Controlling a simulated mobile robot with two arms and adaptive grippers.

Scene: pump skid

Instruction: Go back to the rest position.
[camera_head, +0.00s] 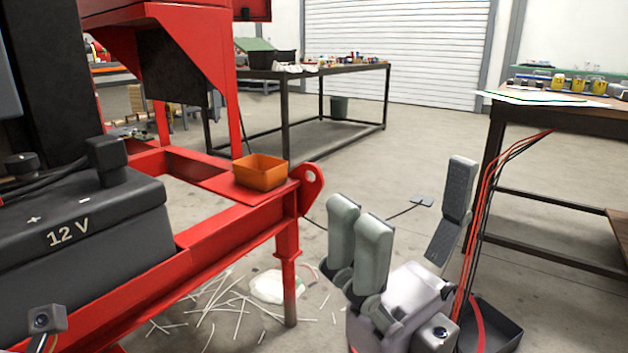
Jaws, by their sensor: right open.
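My right gripper (405,232) stands at the lower right with its fingers pointing up. Its two pale green-grey fingers are on the left and a dark grey finger is on the right, spread apart. It is open, with nothing between the fingers. It appears in front of open floor, to the right of the red skid frame (225,240). My left gripper does not show.
An orange tray (260,172) sits on the skid's end plate. A black 12 V battery (90,225) is at left. A workbench (550,98) with hanging red and black cables (490,190) stands at right. Another table (300,72) is behind. Scraps and a bag (275,287) lie on the floor.

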